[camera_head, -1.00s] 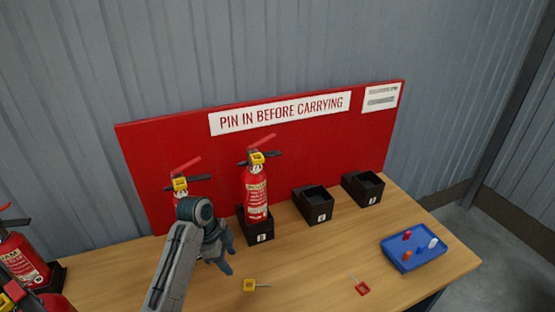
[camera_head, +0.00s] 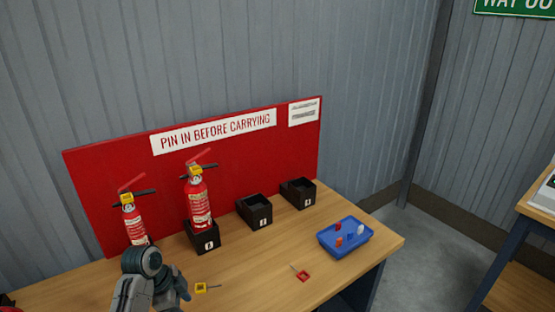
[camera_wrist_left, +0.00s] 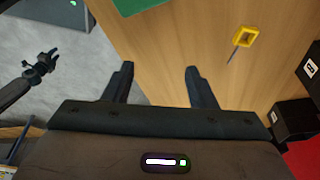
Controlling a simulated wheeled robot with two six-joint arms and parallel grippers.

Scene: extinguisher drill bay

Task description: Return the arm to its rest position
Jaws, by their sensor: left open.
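My left arm comes in at the bottom left of the head view. Its gripper (camera_head: 182,290) is near the front of the workbench (camera_head: 245,285), just left of a yellow pin tag (camera_head: 201,288). In the left wrist view the two fingers (camera_wrist_left: 160,88) stand apart with nothing between them. The yellow tag (camera_wrist_left: 246,37) lies on the wood beyond the fingertips, to the right. A dark arm end, apparently my right gripper (camera_wrist_left: 42,65), shows over grey floor at the left; its jaws are too small to tell. It does not show in the head view.
Two red extinguishers (camera_head: 198,205) (camera_head: 133,222) stand before the red board (camera_head: 235,160). Two empty black boxes (camera_head: 257,217) (camera_head: 300,199) are beside them. A blue tray (camera_head: 325,242) holds small pieces; a red tag (camera_head: 302,277) lies nearer. Another table (camera_head: 540,210) stands right.

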